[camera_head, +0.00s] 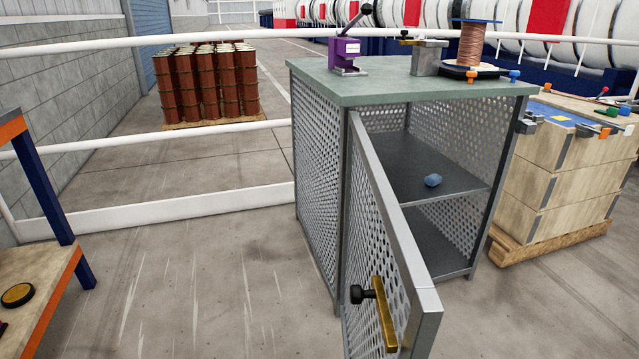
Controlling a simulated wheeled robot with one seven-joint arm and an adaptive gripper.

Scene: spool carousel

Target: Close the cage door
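The cage (318,190) is a grey perforated-metal cabinet with a green top, standing in the middle of the head view. Its door (375,235) is hinged on the left front post and stands wide open, swung out toward me. A brass-coloured bar handle (385,315) with a black knob (362,293) sits on the door's outer face, near its free edge. The door's bottom edge is cut off by the frame. My gripper is not in view.
On the cage top (400,85) stand a purple press (347,52), a grey block and a copper wire spool (472,45). Wooden crates (560,170) stand close on the right. An orange-edged bench (45,290) is at left. The floor left of the door is clear.

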